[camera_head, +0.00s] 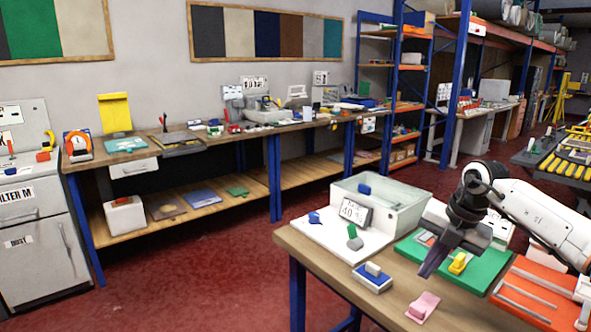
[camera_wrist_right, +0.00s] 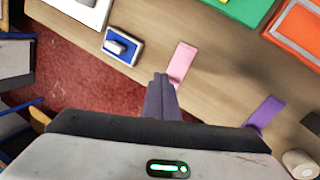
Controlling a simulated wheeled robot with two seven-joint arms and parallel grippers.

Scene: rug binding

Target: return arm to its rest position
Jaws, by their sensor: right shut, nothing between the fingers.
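My right arm comes in from the right in the head view. Its gripper (camera_head: 432,265) points down over the near workbench (camera_head: 345,267), above its front part. In the right wrist view the gripper's dark fingers (camera_wrist_right: 161,82) are together with nothing between them. A pink piece (camera_head: 422,307) lies flat on the bench below the gripper; it also shows in the wrist view (camera_wrist_right: 182,62), just beyond the fingertips. The fingers look apart from it. My left gripper is not in view.
The near bench holds a clear bin (camera_head: 385,205), a blue-and-white block (camera_head: 372,277), a green mat (camera_head: 480,270) and an orange tray (camera_head: 530,295). A purple strip (camera_wrist_right: 264,113) lies to the right in the wrist view. Red floor (camera_head: 190,275) is clear between the benches.

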